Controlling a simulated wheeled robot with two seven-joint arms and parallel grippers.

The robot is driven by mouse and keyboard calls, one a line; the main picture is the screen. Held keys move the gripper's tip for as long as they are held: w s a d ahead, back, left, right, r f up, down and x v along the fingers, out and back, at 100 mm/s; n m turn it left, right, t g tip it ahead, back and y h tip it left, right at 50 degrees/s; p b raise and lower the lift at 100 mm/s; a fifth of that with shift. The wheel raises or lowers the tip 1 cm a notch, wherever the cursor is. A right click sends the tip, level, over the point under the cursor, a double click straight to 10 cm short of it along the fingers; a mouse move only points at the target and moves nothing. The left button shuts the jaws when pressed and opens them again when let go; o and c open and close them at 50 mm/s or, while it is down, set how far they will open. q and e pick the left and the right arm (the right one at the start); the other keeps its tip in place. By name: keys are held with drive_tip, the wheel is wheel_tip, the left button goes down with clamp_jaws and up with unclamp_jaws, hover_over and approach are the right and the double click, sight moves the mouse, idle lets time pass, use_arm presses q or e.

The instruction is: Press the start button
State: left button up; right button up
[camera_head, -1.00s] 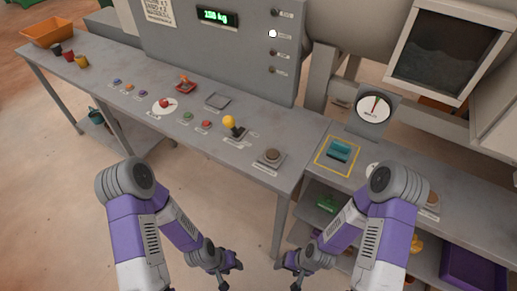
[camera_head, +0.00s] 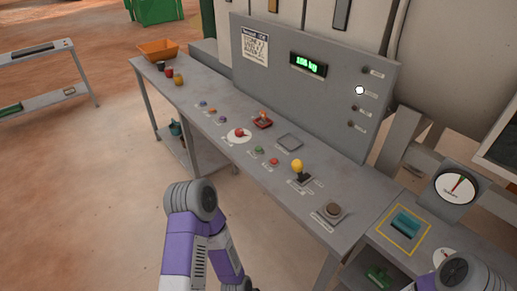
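The console table (camera_head: 222,150) carries a row of controls with small labels too tiny to read. A green button (camera_head: 259,150) and a red button (camera_head: 274,161) sit side by side near its front edge. I cannot tell from the labels which one is the start button. My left arm hangs in front of the table at the bottom, and its gripper is below the picture. Only the upper part of my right arm shows at the bottom right corner; its gripper is out of view. Nothing of mine touches the controls.
A panel with a green readout (camera_head: 308,65) stands behind.

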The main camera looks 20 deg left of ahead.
use_arm(q)
clamp_jaws()
idle(1.3)
